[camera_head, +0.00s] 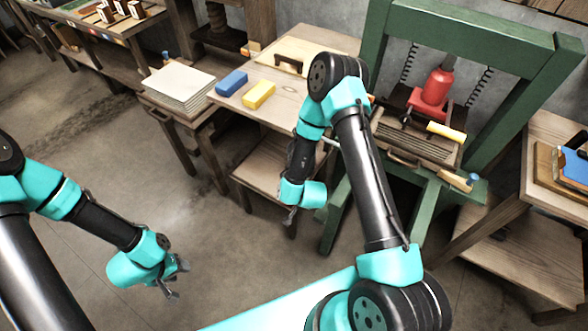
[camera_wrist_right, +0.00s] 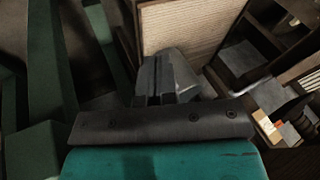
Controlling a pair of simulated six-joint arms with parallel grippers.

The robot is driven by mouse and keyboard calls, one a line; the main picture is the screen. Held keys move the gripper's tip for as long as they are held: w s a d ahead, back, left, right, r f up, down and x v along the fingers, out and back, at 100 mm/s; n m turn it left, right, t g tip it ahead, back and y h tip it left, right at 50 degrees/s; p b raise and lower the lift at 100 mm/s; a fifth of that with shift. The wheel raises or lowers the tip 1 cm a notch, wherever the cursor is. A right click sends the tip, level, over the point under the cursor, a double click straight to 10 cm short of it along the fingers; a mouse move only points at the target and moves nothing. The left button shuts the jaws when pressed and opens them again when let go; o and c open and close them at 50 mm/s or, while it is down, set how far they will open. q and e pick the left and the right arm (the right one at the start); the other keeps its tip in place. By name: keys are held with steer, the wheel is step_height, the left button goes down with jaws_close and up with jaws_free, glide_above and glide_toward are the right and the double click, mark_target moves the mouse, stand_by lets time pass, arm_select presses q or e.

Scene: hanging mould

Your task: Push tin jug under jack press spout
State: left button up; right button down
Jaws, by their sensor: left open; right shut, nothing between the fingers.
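The jack press has a green frame (camera_head: 377,48) with a red jack (camera_head: 435,88) over a slatted wooden tray (camera_head: 415,140). I cannot make out its spout. I cannot pick out the tin jug in either view; my right arm covers part of the area in front of the press. My right gripper (camera_head: 290,216) points down, left of the press's green leg, and is shut and empty. Its dark fingers show in the right wrist view (camera_wrist_right: 166,92). My left gripper (camera_head: 176,280) is open and empty over the floor at lower left, far from the press.
A wooden table (camera_head: 290,92) left of the press bears a blue block (camera_head: 231,82) and a yellow block (camera_head: 258,95). A paper stack (camera_head: 180,88) lies on a stand further left. A side table (camera_head: 545,200) stands at right. The floor at left is clear.

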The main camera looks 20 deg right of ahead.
steer(key=w+f+m+t+h, duration=0.2)
steer(key=w+m+h, duration=0.1)
steer(key=m+h, duration=0.1)
steer(key=w+a+f+m+t+h, duration=0.1)
steer(key=w+f+m+t+h, duration=0.1)
steer(key=m, duration=0.5)
steer(key=w+a+f+m+t+h, duration=0.1)
steer(key=w+f+m+t+h, duration=0.1)
steer(key=w+f+m+h, duration=0.2)
steer(key=shift+w+a+m+t+h, duration=0.2)
steer(key=shift+w+m+t+h, duration=0.2)
steer(key=shift+w+m+h, duration=0.55)
steer(key=m+h, duration=0.1)
steer(key=s+a+m+h, duration=0.1)
steer(key=shift+s+f+h, duration=0.1)
steer(key=shift+s+h, duration=0.2)
steer(key=shift+h, duration=0.05)
steer(key=shift+d, duration=0.1)
steer(key=x, duration=1.4)
